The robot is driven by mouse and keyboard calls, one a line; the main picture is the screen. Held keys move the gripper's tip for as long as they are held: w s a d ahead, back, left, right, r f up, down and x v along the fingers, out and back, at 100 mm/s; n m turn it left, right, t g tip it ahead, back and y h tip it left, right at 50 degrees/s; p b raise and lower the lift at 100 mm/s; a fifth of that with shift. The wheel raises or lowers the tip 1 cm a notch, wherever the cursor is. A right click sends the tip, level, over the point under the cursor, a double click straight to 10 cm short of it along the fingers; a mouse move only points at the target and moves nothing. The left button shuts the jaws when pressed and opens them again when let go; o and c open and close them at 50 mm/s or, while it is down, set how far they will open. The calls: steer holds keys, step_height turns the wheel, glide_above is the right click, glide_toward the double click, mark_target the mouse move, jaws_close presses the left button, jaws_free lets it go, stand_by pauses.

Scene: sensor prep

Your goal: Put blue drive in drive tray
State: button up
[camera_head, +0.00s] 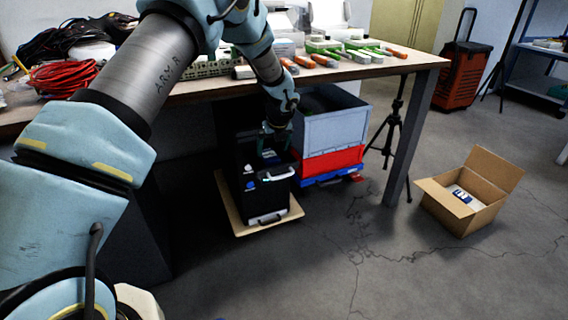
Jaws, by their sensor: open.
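My arm reaches down past the table edge, and my gripper (268,143) is open just over the top of a black case (268,192). The case stands on a pale wooden board (240,228) on the floor under the table. A small blue item (267,154) shows at the top of the case, close below my gripper; it may be the blue drive, but it is too small to be sure. I cannot tell whether my fingers touch it. I cannot make out a drive tray for certain; the inside of the case is dark and partly hidden by my gripper.
The table (340,72) holds cables and several green and orange tools above my gripper. A grey crate (334,125) on a red one (333,160) stands right of the case. A tripod (388,140), a table leg and an open cardboard box (468,202) stand further right. The front floor is clear.

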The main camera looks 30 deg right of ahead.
steer(key=s+a, duration=0.1)
steer(key=s, duration=1)
steer(key=shift+s+a+p, duration=0.2)
steer(key=shift+s+p, duration=0.1)
steer(key=shift+s, duration=0.1)
steer(key=w+a+r+n+g, duration=0.1)
steer(key=a+r+n, duration=0.4)
steer(key=a, duration=0.4)
steer(key=w+a+r+n+y, duration=0.1)
steer(key=w+a+r+n, duration=0.1)
steer(key=a+n, duration=0.6)
steer(key=w+a+r+n+g, duration=0.1)
steer(key=a+r+n, duration=0.4)
steer(key=a, duration=0.4)
steer(key=s+a+r+n, duration=0.1)
steer(key=s+a+n, duration=0.4)
steer(key=a+n, duration=0.3)
steer(key=s+a+r+n+g, duration=0.1)
steer(key=s+a+r+n, duration=0.1)
steer(key=s+a+n, duration=0.3)
steer(key=a+n, duration=0.4)
steer(key=n, duration=0.1)
steer(key=shift+s+r+h, duration=0.3)
steer(key=shift+a+r, duration=0.1)
step_height(320, 180, up, 27)
steer(key=p, duration=2.7)
steer(key=shift+r+p, duration=0.2)
steer(key=shift+p, duration=0.1)
